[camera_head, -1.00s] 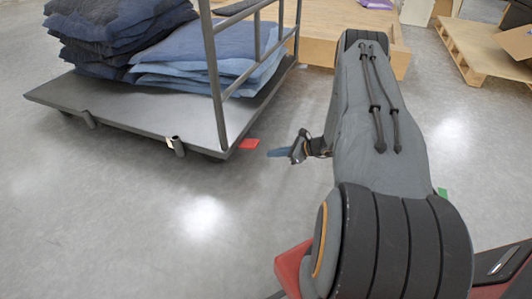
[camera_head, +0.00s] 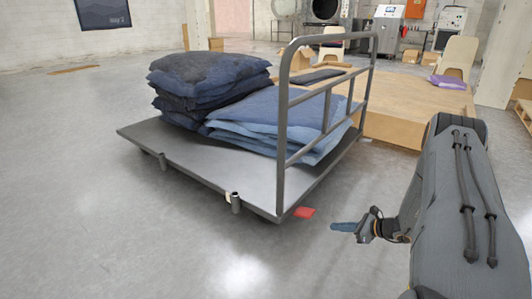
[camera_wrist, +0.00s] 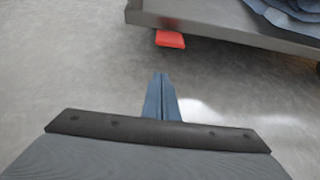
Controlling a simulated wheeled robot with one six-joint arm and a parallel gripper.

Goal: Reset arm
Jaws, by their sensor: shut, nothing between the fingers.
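My gripper (camera_head: 347,226) is at the lower right of the head view, at the end of my grey arm. It is held over the bare floor, just in front of the cart's near right corner. In the wrist view its two blue fingers (camera_wrist: 162,88) lie together with nothing between them. It touches nothing that I can see.
A grey cart (camera_head: 185,165) with an upright rail carries dark (camera_head: 200,95) and lighter blue (camera_head: 255,125) folded stacks. A red piece (camera_head: 303,212) sits at its corner. A wooden platform (camera_head: 405,115) stands behind. Floor at left is clear.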

